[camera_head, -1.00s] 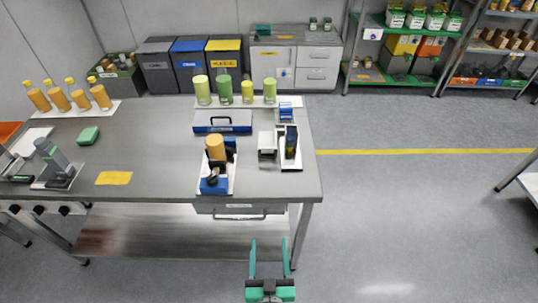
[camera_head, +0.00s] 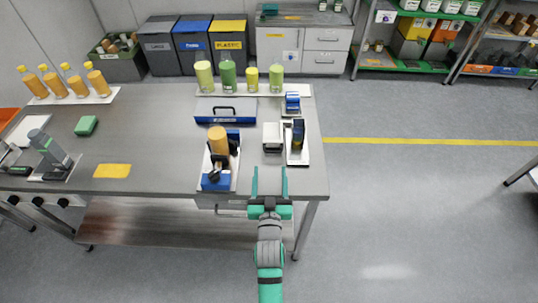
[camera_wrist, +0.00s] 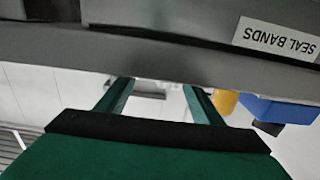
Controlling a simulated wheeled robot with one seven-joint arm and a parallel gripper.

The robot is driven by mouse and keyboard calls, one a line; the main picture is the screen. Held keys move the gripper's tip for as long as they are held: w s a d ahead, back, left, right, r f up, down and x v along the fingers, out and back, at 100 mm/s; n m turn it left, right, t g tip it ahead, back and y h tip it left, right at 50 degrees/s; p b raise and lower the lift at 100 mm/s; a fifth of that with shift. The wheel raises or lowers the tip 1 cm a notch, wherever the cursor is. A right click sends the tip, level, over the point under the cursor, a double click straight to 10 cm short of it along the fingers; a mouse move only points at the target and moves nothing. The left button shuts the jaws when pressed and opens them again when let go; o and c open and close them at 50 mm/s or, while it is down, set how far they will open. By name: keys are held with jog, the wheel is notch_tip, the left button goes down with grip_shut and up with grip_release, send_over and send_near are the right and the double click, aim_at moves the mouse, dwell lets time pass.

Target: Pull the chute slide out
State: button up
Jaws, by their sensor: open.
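A blue-based device with an orange cylinder and dark parts (camera_head: 218,180) stands on a white plate near the table's front edge. To its right are a small white-and-grey block (camera_head: 272,137) and a dark upright device (camera_head: 298,137) on another white plate. I cannot tell which part is the chute slide. My gripper (camera_head: 270,172) is open and empty, its fingers pointing at the table's front edge, right of the blue-based device. In the wrist view my gripper (camera_wrist: 158,90) shows two spread fingers with nothing between them; blue and orange parts (camera_wrist: 280,110) show at the right.
The grey table (camera_head: 150,145) has a drawer under its front edge, partly hidden by my gripper. A "SEAL BANDS" label (camera_wrist: 276,38) appears upside down in the wrist view. A blue case (camera_head: 225,110) and several green and yellow bottles stand behind. The floor (camera_head: 420,210) right of the table is clear.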

aim_at(272, 161)
jog(key=w, duration=0.4)
jog(key=w+d, duration=0.1)
jog(key=w, duration=0.1)
jog(key=shift+w, duration=0.2)
jog(key=shift+w+a, duration=0.1)
jog(key=shift+w, duration=0.7)
jog(key=shift+a, duration=0.1)
